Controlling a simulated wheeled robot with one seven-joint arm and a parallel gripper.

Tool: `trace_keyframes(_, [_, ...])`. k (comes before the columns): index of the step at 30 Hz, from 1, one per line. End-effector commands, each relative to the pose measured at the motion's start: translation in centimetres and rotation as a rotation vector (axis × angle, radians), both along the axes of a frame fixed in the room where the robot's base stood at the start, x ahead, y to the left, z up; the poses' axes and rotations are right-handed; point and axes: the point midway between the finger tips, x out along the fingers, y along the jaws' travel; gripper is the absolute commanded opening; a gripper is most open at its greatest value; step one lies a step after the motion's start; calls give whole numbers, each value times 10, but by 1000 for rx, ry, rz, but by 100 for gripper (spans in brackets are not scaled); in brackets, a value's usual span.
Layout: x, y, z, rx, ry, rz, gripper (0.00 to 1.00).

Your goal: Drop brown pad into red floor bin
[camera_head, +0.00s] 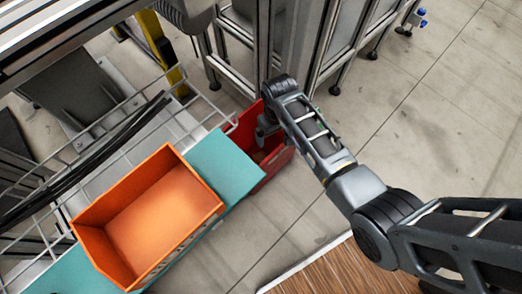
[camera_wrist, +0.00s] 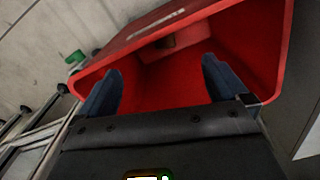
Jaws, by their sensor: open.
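The red floor bin (camera_head: 272,166) stands on the floor beyond the end of the teal surface, partly hidden by my arm in the head view. In the wrist view the red bin (camera_wrist: 262,50) fills the upper middle, its opening facing my gripper (camera_wrist: 161,63). The two dark fingers are spread apart at the bin's mouth, with nothing between them. A brownish piece (camera_wrist: 176,42), likely the brown pad, lies inside the bin beyond the fingertips. In the head view a small brownish patch (camera_head: 261,156) shows inside the bin; my fingers are mostly hidden there.
An empty orange bin (camera_head: 150,212) sits on the teal surface (camera_head: 222,160) to the left. A wire rack (camera_head: 120,130) and metal frame posts (camera_head: 300,40) stand close to the red bin. The tiled floor (camera_head: 430,110) to the right is mostly clear.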

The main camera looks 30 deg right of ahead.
Motion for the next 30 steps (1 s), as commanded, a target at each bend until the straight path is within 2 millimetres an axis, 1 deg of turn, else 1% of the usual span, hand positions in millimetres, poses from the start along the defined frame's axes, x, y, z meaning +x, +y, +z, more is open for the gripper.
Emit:
trace_keyframes(1, [1, 0, 10, 0, -3, 0, 100])
trace_keyframes(6, [0, 0, 39, 0, -2, 0, 100])
trace_keyframes(9, [0, 0, 54, 0, -2, 0, 100])
trace_keyframes(12, [1, 0, 64, 0, -2, 0, 100])
trace_keyframes(17, [0, 0, 71, 0, -1, 0, 100])
trace_keyframes(30, [0, 0, 70, 0, -1, 0, 100])
